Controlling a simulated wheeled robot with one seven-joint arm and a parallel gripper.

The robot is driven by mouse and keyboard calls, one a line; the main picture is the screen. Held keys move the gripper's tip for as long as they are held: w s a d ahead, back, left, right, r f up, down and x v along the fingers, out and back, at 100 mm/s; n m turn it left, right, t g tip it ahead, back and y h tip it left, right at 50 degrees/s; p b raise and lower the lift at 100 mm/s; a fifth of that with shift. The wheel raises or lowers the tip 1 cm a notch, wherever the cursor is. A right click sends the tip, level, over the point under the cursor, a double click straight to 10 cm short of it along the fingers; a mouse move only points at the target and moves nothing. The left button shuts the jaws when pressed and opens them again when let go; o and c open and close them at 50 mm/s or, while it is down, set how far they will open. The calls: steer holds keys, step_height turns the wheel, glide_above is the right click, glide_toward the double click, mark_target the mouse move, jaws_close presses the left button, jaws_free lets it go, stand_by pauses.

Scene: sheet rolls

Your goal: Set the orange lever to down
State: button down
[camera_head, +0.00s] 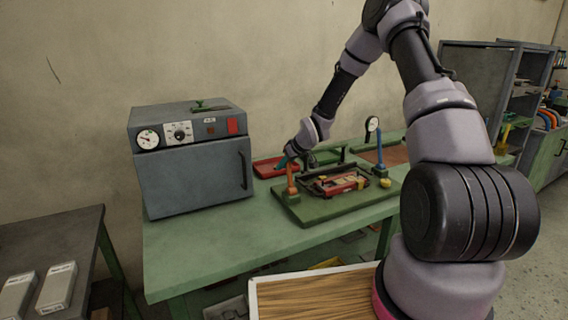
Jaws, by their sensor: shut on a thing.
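The orange lever (291,184) stands roughly upright at the left front of a dark green board (316,213) on the green workbench. My gripper (287,162) reaches down from the upper right and is shut on the upper end of the orange lever. The fingers and wrist hide the lever's top, so the exact grip is hard to see. A blue lever (380,163) stands upright at the right back of the same board, apart from my gripper.
A grey oven-like box (195,178) with dials stands close on the left. A tray with red and yellow items (338,184) sits between the levers, with a yellow knob (385,183) at right. A red tray (267,167) lies behind. The bench's front left (200,250) is clear.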

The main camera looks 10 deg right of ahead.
stand_by(0.3)
steer(key=c, duration=0.7)
jaws_free()
steer(key=shift+w, duration=0.1)
steer(key=shift+c, duration=0.2)
steer(key=v, duration=1)
steer(key=shift+s+r, duration=0.25)
steer(key=shift+r, duration=0.05)
steer(key=shift+d, duration=0.15)
